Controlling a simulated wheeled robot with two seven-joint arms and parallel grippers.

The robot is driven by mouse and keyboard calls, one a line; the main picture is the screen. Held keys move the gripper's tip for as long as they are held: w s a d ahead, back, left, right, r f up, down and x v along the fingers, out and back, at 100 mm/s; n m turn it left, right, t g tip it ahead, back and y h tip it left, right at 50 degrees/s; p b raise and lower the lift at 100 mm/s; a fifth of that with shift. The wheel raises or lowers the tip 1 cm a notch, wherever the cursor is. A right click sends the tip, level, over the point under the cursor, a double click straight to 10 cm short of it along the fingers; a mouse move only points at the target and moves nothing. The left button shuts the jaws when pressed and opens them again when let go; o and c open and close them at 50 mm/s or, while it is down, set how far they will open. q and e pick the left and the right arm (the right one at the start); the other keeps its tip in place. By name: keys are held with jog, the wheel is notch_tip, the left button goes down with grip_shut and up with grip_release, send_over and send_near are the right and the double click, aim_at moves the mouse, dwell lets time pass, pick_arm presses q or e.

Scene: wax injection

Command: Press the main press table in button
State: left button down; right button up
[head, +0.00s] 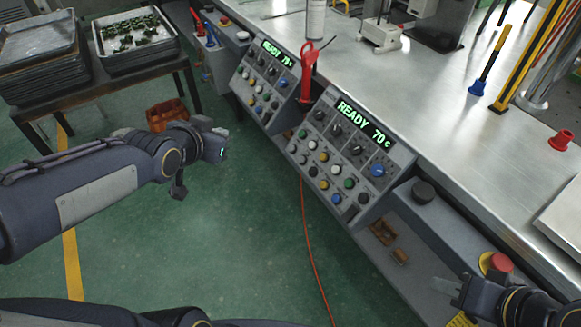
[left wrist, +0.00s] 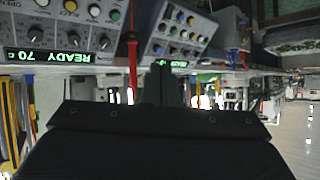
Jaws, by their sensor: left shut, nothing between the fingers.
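The nearer control panel (head: 345,150) is grey, with a lit "READY 70 c" display, dark knobs and rows of coloured buttons; it also shows upside down in the left wrist view (left wrist: 62,35). A similar panel (head: 266,80) stands farther along the bench. I cannot read which button is the table-in one. My left gripper (head: 222,153) is shut and empty, over the floor left of both panels and apart from them. Its closed fingers show in the left wrist view (left wrist: 161,82). My right gripper (head: 450,289) is at the lower right, beside the bench front; its finger opening is unclear.
A red emergency button (head: 500,262) on a yellow base is near my right gripper. A red-handled tool (head: 308,70) stands between the panels. The metal bench top (head: 440,110) lies behind them. A side table holds trays (head: 135,40). Green floor is open before the panels, crossed by an orange cable (head: 310,240).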

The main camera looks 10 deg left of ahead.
aim_at(292, 148)
pick_arm(q)
jog(key=w+d+f+m+t+h+b, duration=0.1)
jog(key=w+f+m+t+h+b, duration=0.1)
jog(key=w+f+b, duration=0.4)
jog(key=w+d+f+m+t+h+b, duration=0.2)
jog(key=w+f+m+t+h+b, duration=0.1)
jog(key=w+f+b, duration=0.4)
jog(key=shift+d+f+m+t+b, duration=0.25)
jog(key=shift+f+m+t+b, duration=0.05)
jog(key=shift+f+b, duration=0.4)
jog(key=w+d+f+b, duration=0.4)
jog(key=f+b, duration=0.1)
jog(key=b, duration=0.1)
jog(key=shift+w+d+f+b, duration=0.35)
jog(key=shift+w+d, duration=0.05)
dwell(1.0)
jog(key=shift+w+d+f+b, duration=0.2)
jog(key=shift+d+f+b, duration=0.05)
jog(key=shift+b, duration=0.3)
